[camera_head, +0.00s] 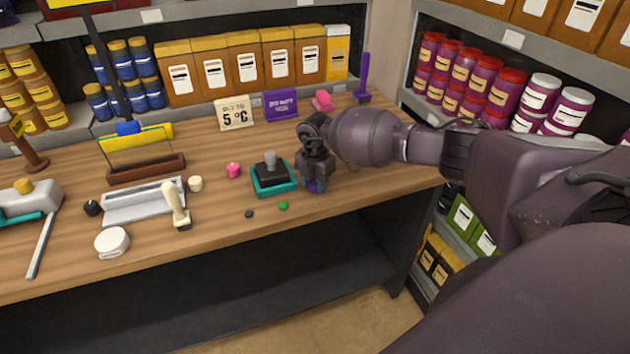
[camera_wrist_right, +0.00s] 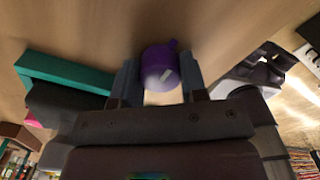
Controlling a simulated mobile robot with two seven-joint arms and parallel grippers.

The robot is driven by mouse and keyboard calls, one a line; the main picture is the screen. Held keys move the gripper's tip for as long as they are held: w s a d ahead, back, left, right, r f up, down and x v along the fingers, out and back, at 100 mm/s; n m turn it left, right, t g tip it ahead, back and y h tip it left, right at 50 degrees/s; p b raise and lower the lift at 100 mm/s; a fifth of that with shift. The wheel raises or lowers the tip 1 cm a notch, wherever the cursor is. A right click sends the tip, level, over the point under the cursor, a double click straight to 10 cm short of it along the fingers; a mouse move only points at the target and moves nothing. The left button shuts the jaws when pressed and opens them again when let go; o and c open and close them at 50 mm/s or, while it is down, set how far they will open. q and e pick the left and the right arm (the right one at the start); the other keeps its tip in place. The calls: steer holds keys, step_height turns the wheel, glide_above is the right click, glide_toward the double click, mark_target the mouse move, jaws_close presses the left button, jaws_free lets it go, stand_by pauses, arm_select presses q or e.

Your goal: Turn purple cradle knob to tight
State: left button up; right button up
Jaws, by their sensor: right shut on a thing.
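The purple knob (camera_wrist_right: 160,66) shows in the right wrist view as a round purple piece with a small nub on its edge and a pale mark on its face. My right gripper (camera_wrist_right: 158,86) has one finger on each side of it and is shut on it. In the head view my right gripper (camera_head: 315,178) points down at the table, just right of a teal-based block. Only a bit of purple (camera_head: 317,186) shows between its fingers there; the rest is hidden. I cannot make out which way the knob is turned. My left gripper is not in view.
The teal base (camera_head: 272,190) with a black top stands close left of my right gripper. A green disc (camera_head: 283,206) and a dark disc (camera_head: 249,214) lie in front. A purple sign (camera_head: 281,105) and a purple upright stand (camera_head: 363,80) are behind. The wooden table (camera_head: 395,172) is clear to the right.

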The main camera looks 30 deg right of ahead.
mark_target(315, 181)
steer(key=o, duration=0.9)
step_height(315, 181, up, 11)
steer(key=shift+f, duration=0.1)
stand_by(0.6)
